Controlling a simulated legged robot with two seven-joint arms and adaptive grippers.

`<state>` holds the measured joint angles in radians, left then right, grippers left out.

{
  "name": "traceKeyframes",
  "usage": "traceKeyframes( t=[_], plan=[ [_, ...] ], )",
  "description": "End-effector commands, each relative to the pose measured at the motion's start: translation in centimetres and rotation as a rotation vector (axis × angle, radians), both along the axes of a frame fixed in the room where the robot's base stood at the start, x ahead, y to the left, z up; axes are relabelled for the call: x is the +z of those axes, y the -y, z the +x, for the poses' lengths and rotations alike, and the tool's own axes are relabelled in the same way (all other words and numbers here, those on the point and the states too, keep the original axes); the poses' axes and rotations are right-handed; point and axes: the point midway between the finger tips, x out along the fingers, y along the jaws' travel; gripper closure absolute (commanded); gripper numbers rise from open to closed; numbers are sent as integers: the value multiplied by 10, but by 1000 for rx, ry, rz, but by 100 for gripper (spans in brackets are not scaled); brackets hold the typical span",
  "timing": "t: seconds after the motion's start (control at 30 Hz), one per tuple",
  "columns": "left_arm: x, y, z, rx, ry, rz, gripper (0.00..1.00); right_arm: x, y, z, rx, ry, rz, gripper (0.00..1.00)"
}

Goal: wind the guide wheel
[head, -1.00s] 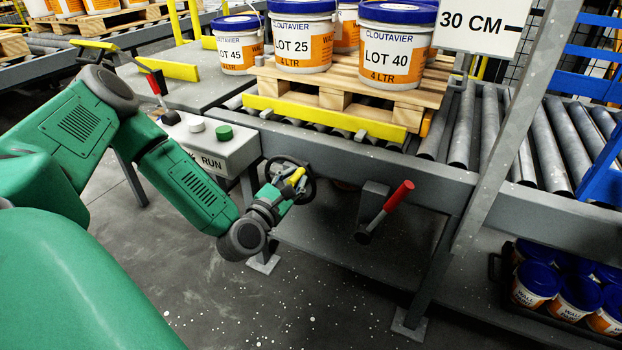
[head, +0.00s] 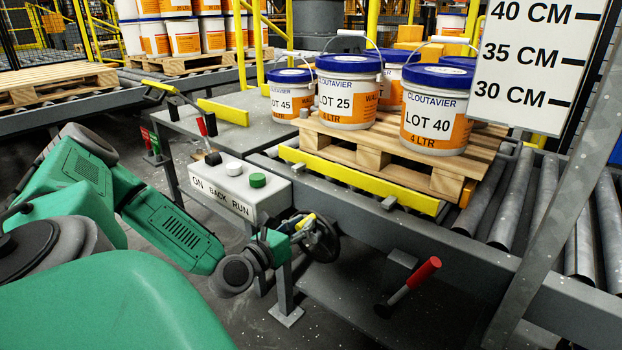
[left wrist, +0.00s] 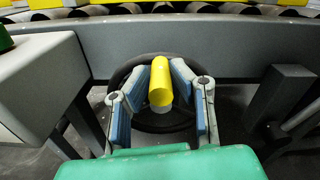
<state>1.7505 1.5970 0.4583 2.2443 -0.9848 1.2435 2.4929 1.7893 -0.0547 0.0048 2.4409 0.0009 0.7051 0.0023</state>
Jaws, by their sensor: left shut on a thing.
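The guide wheel (head: 322,240) is a dark handwheel on the side of the conveyor frame, below the control box. It carries a yellow handle (left wrist: 160,82), which stands between the fingers in the left wrist view. My left gripper (head: 304,225) is shut on this handle, with its blue pads on either side of it. The wheel's rim (left wrist: 122,74) shows behind the fingers, and its hub is mostly hidden by the gripper and handle. My right gripper does not show.
A control box (head: 236,190) with white and green buttons stands left of the wheel. A red-handled lever (head: 424,272) sticks out to the right. Above, a pallet (head: 400,165) with several pails rests on the rollers behind a yellow guide bar (head: 360,182). A height board (head: 524,65) stands at right.

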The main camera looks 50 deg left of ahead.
Motion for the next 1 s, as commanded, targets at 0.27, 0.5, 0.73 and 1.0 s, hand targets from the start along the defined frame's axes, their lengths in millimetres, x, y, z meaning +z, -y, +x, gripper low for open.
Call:
traceKeyframes(
  t=[0.27,0.5,0.73,1.0],
  plan=[
    [-8,-3,-5,3,-18,-17,100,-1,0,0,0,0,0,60],
    [-8,-3,-5,1,-19,-17,78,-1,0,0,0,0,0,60],
    [-5,-2,-4,1,-9,-15,62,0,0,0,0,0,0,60],
    [-2,1,-14,2,-5,-15,62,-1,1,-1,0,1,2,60]
  ],
)
